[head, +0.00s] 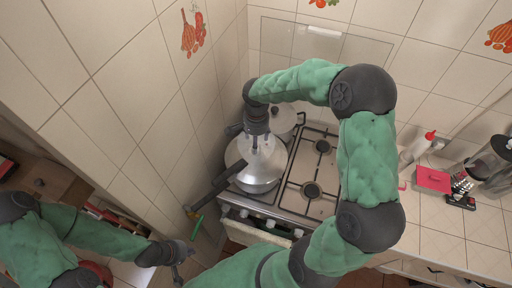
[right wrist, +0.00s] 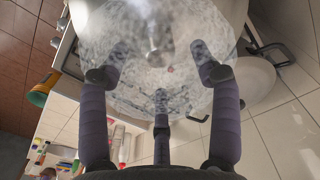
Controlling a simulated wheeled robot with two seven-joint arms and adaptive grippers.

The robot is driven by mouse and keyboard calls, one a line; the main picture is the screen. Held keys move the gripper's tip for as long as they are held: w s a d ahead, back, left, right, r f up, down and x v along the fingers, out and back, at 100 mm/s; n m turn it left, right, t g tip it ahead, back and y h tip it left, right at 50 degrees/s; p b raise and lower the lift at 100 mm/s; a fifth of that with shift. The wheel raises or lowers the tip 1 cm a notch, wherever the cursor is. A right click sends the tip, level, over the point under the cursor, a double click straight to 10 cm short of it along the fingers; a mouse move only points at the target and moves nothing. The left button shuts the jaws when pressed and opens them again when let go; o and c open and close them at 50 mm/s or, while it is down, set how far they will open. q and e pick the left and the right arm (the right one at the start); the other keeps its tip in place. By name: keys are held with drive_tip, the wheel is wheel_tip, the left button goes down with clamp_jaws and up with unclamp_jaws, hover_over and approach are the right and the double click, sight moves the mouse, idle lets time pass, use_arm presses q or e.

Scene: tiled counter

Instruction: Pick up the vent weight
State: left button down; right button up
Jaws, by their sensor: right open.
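A silver pressure cooker (head: 258,172) stands on the stove, with a long dark handle pointing down-left. In the right wrist view its shiny lid (right wrist: 125,30) fills the upper middle. The vent weight (right wrist: 153,56) appears there as a small metal post on the lid; it cannot be made out in the head view. My right gripper (right wrist: 160,74) is open and empty, its three fingers spread around the post and apart from it. In the head view my right gripper (head: 256,138) is over the lid. My left gripper (head: 178,258) is low at the left, away from the cooker; its fingers are unclear.
Another lidded pot (head: 284,118) stands behind the cooker. Bare burners (head: 312,190) lie to the right. A tiled wall is close on the left, with a green-handled fitting (head: 196,227) near the stove's front corner. A red box (head: 432,179) and a blender (head: 490,165) stand on the right counter.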

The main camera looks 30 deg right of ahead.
wheel_tip(320, 180, down, 4)
drive_tip(key=shift+s+r+p, duration=0.15)
drive_tip(key=shift+p, duration=0.3)
drive_tip(key=shift+f, duration=0.45)
drive_tip(key=shift+a, duration=0.1)
clamp_jaws()
